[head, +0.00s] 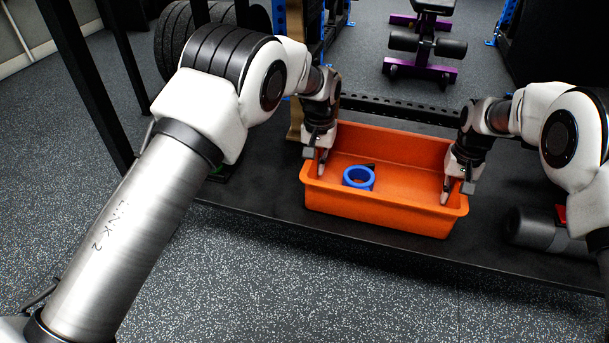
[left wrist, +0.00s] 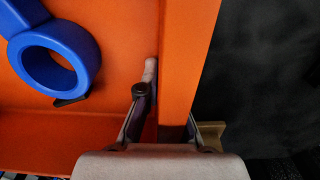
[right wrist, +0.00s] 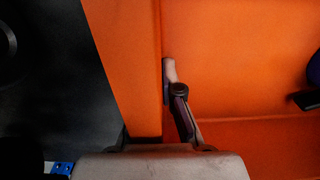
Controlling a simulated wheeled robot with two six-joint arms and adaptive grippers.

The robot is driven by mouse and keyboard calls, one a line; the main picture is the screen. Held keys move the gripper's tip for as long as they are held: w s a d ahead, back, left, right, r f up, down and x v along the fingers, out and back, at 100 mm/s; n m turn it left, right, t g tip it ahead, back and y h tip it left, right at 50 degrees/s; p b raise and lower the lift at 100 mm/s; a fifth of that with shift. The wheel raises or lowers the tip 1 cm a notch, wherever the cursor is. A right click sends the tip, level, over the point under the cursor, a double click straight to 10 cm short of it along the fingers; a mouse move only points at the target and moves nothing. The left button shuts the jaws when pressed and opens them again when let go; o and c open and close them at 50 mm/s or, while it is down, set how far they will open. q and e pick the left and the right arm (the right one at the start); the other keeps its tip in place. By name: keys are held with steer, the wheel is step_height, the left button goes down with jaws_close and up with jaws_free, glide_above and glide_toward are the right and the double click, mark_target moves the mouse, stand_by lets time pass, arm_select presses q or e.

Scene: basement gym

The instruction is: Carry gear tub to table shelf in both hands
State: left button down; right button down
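The orange gear tub (head: 385,210) is upright over a black platform, resting on it or just above; I cannot tell which. A blue ring-shaped item (head: 359,178) lies inside, with a small dark piece by it. My left gripper (head: 321,165) is at the tub's left end wall, one finger inside against it. The left wrist view shows this finger (left wrist: 150,75) beside the orange wall (left wrist: 188,60). My right gripper (head: 456,188) grips the right end wall likewise; its inner finger (right wrist: 170,80) touches the wall (right wrist: 135,60). The outer fingers are mostly hidden by the rim.
The black platform (head: 270,206) has a front edge above the speckled floor (head: 300,290). A dark grey roller (head: 530,228) lies right of the tub. Black weight plates (head: 225,50) and rack posts stand at the left. A purple-framed bench (head: 425,45) is behind.

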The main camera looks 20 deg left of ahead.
arm_select(q)
steer(key=c, duration=1.3)
jaws_free()
steer(key=shift+f, duration=0.25)
arm_select(e)
steer(key=c, duration=1.3)
jaws_free()
steer(key=shift+f, duration=0.3)
arm_select(q)
step_height(320, 180, up, 12)
steer(key=shift+f, duration=0.1)
arm_select(e)
steer(key=shift+r, duration=0.25)
step_height(320, 180, up, 12)
steer(key=shift+f, duration=0.15)
steer(key=shift+f, duration=0.1)
